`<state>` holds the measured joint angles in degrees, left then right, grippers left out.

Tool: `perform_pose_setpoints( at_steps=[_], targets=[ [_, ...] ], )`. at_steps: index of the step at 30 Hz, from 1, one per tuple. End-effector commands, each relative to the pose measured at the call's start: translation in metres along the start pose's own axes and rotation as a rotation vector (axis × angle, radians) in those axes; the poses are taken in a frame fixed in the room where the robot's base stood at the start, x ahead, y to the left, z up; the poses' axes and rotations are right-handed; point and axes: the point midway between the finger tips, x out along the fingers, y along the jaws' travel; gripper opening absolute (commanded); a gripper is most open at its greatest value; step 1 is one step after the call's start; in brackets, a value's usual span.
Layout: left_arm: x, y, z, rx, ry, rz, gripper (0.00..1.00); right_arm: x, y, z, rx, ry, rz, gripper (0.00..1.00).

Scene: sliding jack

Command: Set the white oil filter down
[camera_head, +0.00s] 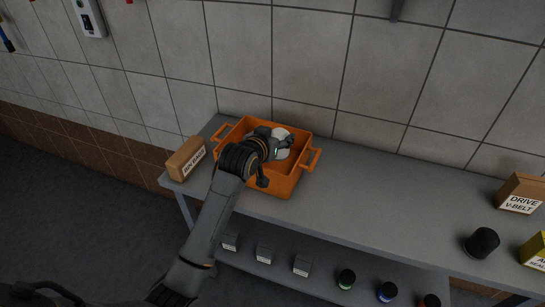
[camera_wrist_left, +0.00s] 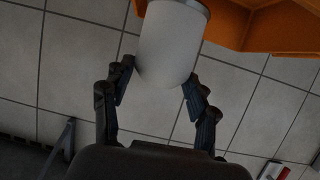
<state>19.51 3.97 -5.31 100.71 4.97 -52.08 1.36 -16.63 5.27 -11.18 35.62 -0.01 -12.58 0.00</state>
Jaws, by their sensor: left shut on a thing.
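The white oil filter (camera_head: 281,134) is at the orange crate (camera_head: 285,187), within its rim in the head view. My left gripper (camera_head: 279,147) is shut on the filter, and my wrist partly hides it. In the left wrist view the filter (camera_wrist_left: 172,45) sits between the two fingers of the left gripper (camera_wrist_left: 158,82), its rounded white end toward me and a metal rim at its far end. The crate (camera_wrist_left: 285,30) shows at the top right there. I cannot tell whether the filter touches the crate's floor. My right gripper is not in view.
The crate stands on a grey bench (camera_head: 385,205) against a tiled wall. A brown box (camera_head: 186,158) stands left of it. A drive V-belt box (camera_head: 521,194), a black filter (camera_head: 482,243) and a yellow box (camera_head: 535,252) stand at the right. The bench middle is clear.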

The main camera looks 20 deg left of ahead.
Motion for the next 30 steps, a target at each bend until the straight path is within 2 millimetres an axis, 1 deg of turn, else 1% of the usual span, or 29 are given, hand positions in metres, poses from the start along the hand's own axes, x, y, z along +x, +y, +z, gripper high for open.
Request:
perform_pose_setpoints(
  at_steps=[1,3,6,11,16,18,22,30],
  targets=[
    [0.003,0.0,0.011,-0.001,-0.006,0.0,0.14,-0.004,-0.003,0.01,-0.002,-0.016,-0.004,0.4],
    [0.008,0.0,0.022,-0.002,-0.005,0.0,0.14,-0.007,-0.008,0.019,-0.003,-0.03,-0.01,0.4],
    [0.013,0.0,0.035,-0.001,-0.002,0.0,0.14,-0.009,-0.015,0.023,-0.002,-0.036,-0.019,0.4],
    [0.019,0.0,0.049,-0.001,-0.002,0.0,0.14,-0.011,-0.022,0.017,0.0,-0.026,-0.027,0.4],
    [0.028,0.0,0.071,0.0,-0.002,0.0,0.14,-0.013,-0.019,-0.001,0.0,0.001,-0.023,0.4],
    [0.03,0.0,0.075,0.0,0.0,0.0,0.14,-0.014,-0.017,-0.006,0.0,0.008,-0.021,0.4],
    [0.03,0.001,0.076,0.0,0.003,0.0,0.14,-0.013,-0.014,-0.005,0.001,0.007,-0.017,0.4],
    [0.032,0.0,0.081,0.0,0.002,0.0,0.14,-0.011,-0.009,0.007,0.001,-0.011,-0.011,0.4]
  ],
)
